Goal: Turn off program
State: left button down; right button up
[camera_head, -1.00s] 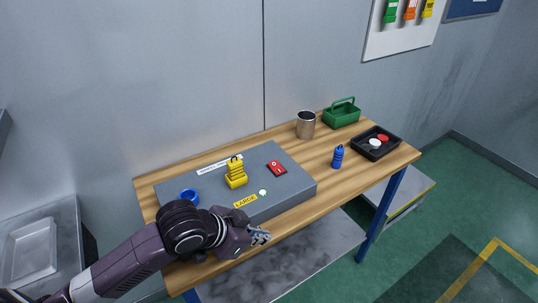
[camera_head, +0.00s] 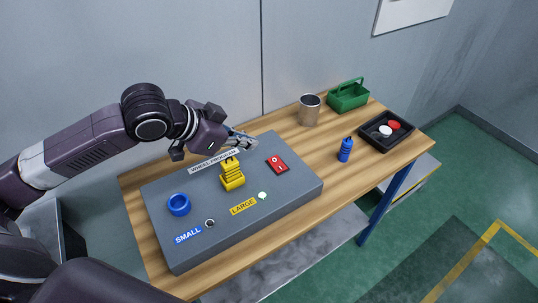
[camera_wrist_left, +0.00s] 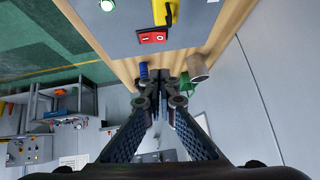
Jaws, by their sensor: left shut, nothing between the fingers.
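A grey control box (camera_head: 205,235) labelled WHEEL PROGRAM lies on the wooden table. A red rocker switch (camera_head: 277,165) marked O and I sits on its top near the back right. The switch also shows in the left wrist view (camera_wrist_left: 153,37). A yellow spindle piece (camera_head: 232,178) stands left of the switch, and a blue ring (camera_head: 179,204) sits at the left. A pale lit button (camera_head: 262,196) is beside the LARGE label. My left gripper (camera_head: 252,143) is shut and empty, above the box's back edge, up and left of the switch and apart from it.
A metal cup (camera_head: 309,110), a green caddy (camera_head: 348,96), a blue spindle (camera_head: 345,150) and a black tray (camera_head: 364,127) with a white and a red disc stand on the table's right side. A wall is close behind the table.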

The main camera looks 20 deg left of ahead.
aim_at(276, 159)
pick_arm(q)
jog(key=p+x, duration=0.2)
jog(key=x, duration=0.7)
jog(key=shift+w+d+f, duration=0.1)
jog(key=shift+w+f, duration=0.05)
jog(key=shift+w, duration=0.15)
notch_tip(276, 159, down, 4)
jog(key=shift+w+r+p, duration=0.15)
jog(key=shift+r+p, duration=0.1)
jog(key=shift+p, duration=0.25)
jog(key=shift+a+f, duration=0.2)
jog(key=shift+a, duration=0.05)
jog(key=shift+f, duration=0.45)
pick_arm(e)
jog(key=w+r, duration=0.1)
jog(key=w, duration=0.1)
jog(key=w+r, duration=0.1)
jog(key=r, duration=0.1)
jog(key=shift+w+a+r, duration=0.3)
jog(key=shift+w+a, duration=0.05)
jog(key=shift+a, duration=0.05)
pick_arm(q)
jog(key=shift+p, duration=0.3)
pick_arm(e)
jog(key=shift+r, duration=0.1)
